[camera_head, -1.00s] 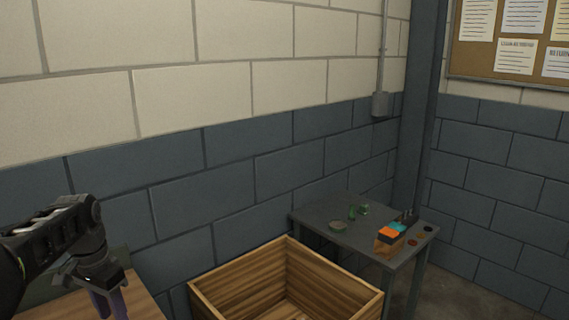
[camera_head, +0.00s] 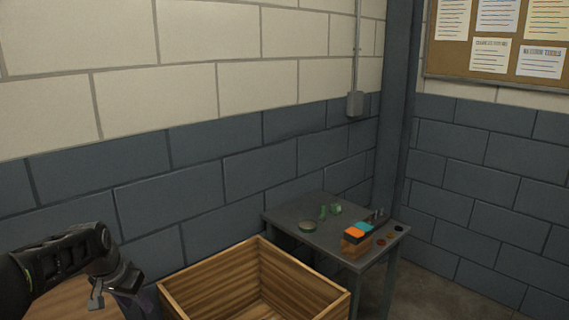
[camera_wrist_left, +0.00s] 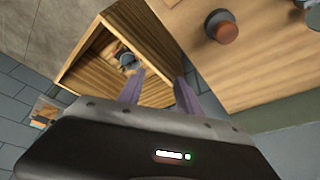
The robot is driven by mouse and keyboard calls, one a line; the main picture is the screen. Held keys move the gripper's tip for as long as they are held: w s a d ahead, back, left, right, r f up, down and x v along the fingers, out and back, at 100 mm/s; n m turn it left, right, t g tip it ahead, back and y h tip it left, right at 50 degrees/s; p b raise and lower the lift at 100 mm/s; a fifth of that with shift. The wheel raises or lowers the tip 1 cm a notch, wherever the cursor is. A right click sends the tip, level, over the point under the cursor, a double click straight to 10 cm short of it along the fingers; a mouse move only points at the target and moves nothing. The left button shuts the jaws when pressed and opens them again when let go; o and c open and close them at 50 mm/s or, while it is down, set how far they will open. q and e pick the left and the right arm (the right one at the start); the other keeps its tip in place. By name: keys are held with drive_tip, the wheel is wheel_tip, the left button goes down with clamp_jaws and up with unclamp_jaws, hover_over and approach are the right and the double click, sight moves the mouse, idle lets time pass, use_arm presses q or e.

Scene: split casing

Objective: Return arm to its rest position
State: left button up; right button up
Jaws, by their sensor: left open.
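My left arm comes in at the lower left of the head view. Its gripper (camera_head: 142,303) is at the bottom edge, just left of the wooden crate, with the fingers dark and hard to make out. In the left wrist view the two purple fingers (camera_wrist_left: 160,80) stand apart with nothing between them. They overlap the picture of the open wooden crate (camera_wrist_left: 92,72). My right gripper is not in view.
The crate (camera_head: 208,268) holds a grey-blue item (camera_wrist_left: 127,60). A wooden tabletop (camera_wrist_left: 268,70) bears a dark round part with a reddish-brown side (camera_wrist_left: 222,27). A grey side table (camera_head: 290,214) holds green parts and an orange-and-teal box (camera_head: 357,233). Block walls stand behind.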

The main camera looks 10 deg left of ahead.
use_arm(q)
drive_tip(key=d+f+n+t+h, duration=0.1)
drive_tip(key=d+f+n+h, duration=0.1)
drive_tip(key=d+f, duration=1.8)
drive_tip(key=s+d+f+g, duration=0.1)
drive_tip(key=s+d+f, duration=0.4)
drive_tip(key=s, duration=0.4)
drive_tip(key=s+d+f+g+h, duration=0.1)
drive_tip(key=s+d+f+g, duration=0.1)
drive_tip(key=s+d+f, duration=0.3)
drive_tip(key=s+d+f+g+h, duration=0.1)
drive_tip(key=s+d+f, duration=0.4)
drive_tip(key=s, duration=0.8)
drive_tip(key=shift+d+f, duration=0.3)
drive_tip(key=shift+d, duration=0.45)
drive_tip(key=shift+c, duration=0.5)
drive_tip(key=shift+a, duration=0.1)
